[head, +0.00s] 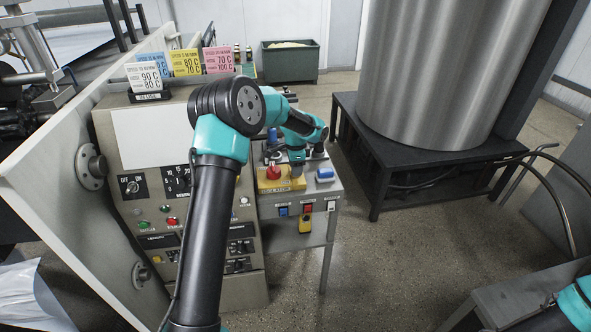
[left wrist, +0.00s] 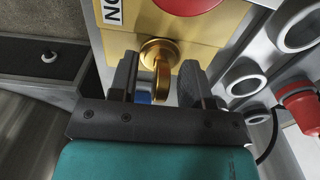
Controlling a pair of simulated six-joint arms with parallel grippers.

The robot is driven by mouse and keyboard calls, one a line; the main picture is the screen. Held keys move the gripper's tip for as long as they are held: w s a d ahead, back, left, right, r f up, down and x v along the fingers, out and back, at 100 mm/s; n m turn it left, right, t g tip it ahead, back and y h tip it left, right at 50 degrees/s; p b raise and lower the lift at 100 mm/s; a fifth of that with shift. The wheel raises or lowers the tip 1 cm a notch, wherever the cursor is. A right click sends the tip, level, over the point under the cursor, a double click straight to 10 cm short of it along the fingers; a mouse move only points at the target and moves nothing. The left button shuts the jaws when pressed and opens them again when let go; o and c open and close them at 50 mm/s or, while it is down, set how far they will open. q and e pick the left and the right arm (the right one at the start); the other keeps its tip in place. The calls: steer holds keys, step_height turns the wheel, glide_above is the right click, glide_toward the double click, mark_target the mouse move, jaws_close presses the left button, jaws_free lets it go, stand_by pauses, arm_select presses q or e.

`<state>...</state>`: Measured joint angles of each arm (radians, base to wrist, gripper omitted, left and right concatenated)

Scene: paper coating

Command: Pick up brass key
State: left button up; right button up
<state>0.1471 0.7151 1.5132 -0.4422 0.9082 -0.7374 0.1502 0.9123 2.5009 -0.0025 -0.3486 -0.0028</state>
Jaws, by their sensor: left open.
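The brass key (left wrist: 161,78) sits in a round brass lock on the face of a yellow box (left wrist: 115,42), which also carries a red button (left wrist: 185,3). In the left wrist view my left gripper (left wrist: 158,82) is open, with one dark finger on each side of the key. The key's bow lies between the fingers, with a visible gap on each side. In the head view the yellow box (head: 268,186) is on the grey stand and my left gripper (head: 297,166) is over its right part. The key cannot be made out there.
Round metal holders (left wrist: 299,33) and a red-capped item (left wrist: 297,100) are right of the box in the wrist view. A control panel (head: 150,140) stands left of the stand. A large steel drum (head: 440,70) is behind right. Open floor lies right of the stand.

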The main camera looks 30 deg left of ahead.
arm_select(q)
steer(key=shift+c, duration=0.3)
jaws_close()
steer(key=shift+r, duration=0.1)
steer(key=shift+r, duration=1.3)
steer(key=s+d+r, duration=0.2)
steer(key=s+d, duration=0.6)
steer(key=s, duration=0.5)
steer(key=shift+s+d, duration=0.15)
steer(key=shift+s, duration=0.2)
steer(key=shift+r, duration=0.1)
